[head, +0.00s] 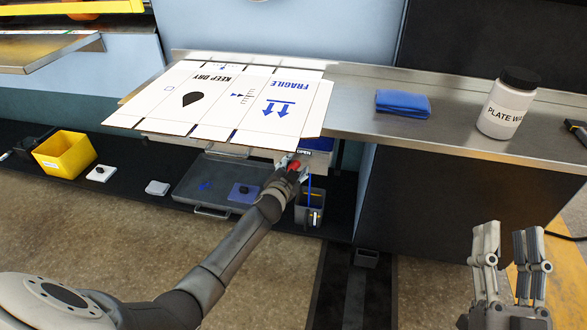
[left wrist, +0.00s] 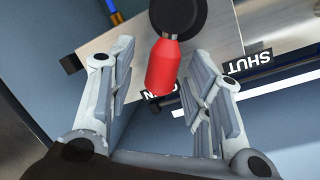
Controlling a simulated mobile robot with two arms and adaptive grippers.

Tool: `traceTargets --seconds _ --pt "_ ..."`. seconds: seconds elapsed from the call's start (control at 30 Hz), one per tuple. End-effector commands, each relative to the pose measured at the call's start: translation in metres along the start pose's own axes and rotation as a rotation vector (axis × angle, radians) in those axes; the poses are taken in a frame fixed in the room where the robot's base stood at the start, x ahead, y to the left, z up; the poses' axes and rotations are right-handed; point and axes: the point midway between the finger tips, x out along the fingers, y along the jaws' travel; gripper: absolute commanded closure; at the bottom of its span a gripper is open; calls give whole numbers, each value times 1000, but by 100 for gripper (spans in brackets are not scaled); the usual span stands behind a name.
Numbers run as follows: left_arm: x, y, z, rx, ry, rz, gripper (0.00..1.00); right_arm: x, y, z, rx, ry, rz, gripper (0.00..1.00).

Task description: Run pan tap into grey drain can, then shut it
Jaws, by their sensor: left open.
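The red tap handle (head: 293,166) is under the printed sheet's front edge. In the left wrist view the red handle (left wrist: 165,68) hangs from a black round hub (left wrist: 178,14) and points toward the partly hidden OPEN label (left wrist: 158,95). The SHUT label (left wrist: 248,62) is to its right. My left gripper (left wrist: 162,60) is open, with a finger on each side of the handle; contact is not clear. The grey drain can (head: 301,214) stands below, and a thin blue stream (head: 309,186) runs down into it. My right gripper (head: 508,238) is open and empty at lower right.
A printed cardboard sheet (head: 225,98) overhangs the steel counter (head: 350,85). A blue cloth (head: 403,103) and a plate wash bottle (head: 508,104) stand on the counter. A grey tray (head: 188,190) and yellow bin (head: 65,153) are on the low shelf.

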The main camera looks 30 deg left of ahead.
Motion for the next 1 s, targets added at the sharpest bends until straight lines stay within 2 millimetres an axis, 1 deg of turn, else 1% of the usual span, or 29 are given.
traceTargets --seconds 0.17,0.27,0.8,0.9,1.0 --pt "-6 0 1 1 -1 0 54 0 0 0 -1 1 0 60" --pt "-16 0 1 1 0 0 54 0 0 0 -1 0 0 60" --pt "-99 1 1 1 0 2 54 0 0 0 0 -1 0 60" --pt "-110 1 1 1 -1 1 54 0 0 0 0 -1 0 60" --pt "-116 0 0 0 0 0 54 0 0 0 0 -1 0 60"
